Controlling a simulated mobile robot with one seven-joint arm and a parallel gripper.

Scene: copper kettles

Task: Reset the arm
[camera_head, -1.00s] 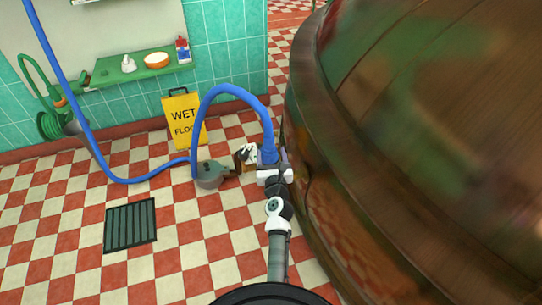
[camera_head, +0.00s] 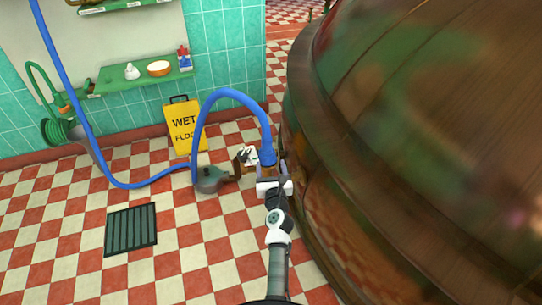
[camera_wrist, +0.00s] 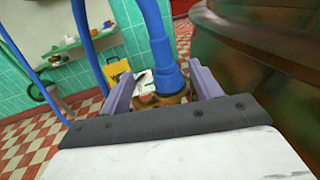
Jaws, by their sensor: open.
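My gripper (camera_head: 270,172) is low over the tiled floor beside the big copper kettle (camera_head: 420,130). In the wrist view, its two lilac fingers (camera_wrist: 158,76) are spread apart. The blue cuff of a hose (camera_wrist: 168,76) stands between them with a brass fitting (camera_wrist: 150,100) below it; I cannot tell whether either finger touches them. In the head view, the blue hose (camera_head: 232,93) arches up from the gripper and down to the left, past a grey-green rounded part (camera_head: 208,179) on the floor. The hose end is partly hidden by my gripper.
A yellow wet-floor sign (camera_head: 184,128) stands by the tiled wall, behind the hose. A green shelf (camera_head: 135,80) holds small items. A green hose reel (camera_head: 58,131) hangs at the left. A dark floor grate (camera_head: 131,229) lies at front left. The checkered floor on the left is mostly clear.

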